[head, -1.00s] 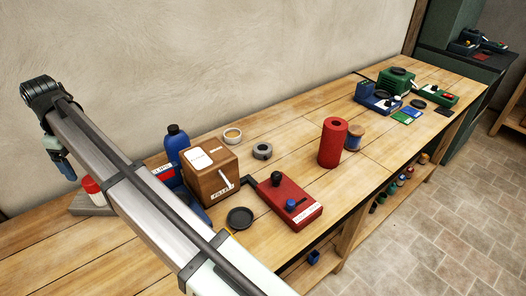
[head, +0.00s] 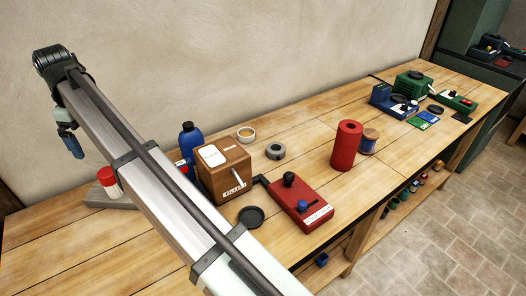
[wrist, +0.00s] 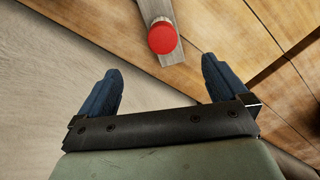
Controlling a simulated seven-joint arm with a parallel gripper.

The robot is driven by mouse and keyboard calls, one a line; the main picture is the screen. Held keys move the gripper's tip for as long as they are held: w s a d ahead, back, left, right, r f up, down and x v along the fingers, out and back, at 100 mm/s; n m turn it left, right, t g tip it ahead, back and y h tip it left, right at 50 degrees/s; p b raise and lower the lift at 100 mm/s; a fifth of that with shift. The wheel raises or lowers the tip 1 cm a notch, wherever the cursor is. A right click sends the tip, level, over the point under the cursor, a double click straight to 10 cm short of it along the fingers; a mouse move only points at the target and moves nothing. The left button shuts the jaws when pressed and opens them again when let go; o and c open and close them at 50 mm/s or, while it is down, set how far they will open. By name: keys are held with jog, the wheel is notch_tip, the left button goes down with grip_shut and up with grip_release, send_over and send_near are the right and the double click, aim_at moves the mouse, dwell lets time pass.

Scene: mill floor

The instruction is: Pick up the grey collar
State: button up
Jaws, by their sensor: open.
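The grey collar (head: 275,151) is a short ring with a dark hole. It lies on the wooden bench in the head view, behind the red device and right of the brown box. My gripper (head: 73,147) hangs from the arm's far end at the left, above the bench and well away from the collar. In the wrist view my gripper (wrist: 160,88) has its two blue fingers spread wide with nothing between them. The collar does not show in the wrist view.
Near the collar are a brown wooden box (head: 222,174), a red device (head: 297,203), a cream ring (head: 245,134), a blue bottle (head: 191,143) and a red cylinder (head: 347,146). A red-capped item (head: 109,182) stands below my gripper; its red cap (wrist: 162,38) shows in the wrist view. Bench around the collar is clear.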

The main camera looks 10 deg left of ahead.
jog(key=w+d, duration=1)
jog(key=w, duration=0.2)
jog(key=n, duration=0.1)
send_over(276, 147)
jog(key=f, duration=1.6)
jog(key=shift+s+a+f, duration=0.15)
jog(key=shift+s+f, duration=0.15)
jog(key=shift+s, duration=0.05)
jog(key=shift+w+d+f, duration=0.1)
jog(key=shift+f, duration=1.3)
jog(key=shift+w+d+f, duration=0.1)
jog(key=shift+f, duration=1.25)
jog(key=c, duration=1.1)
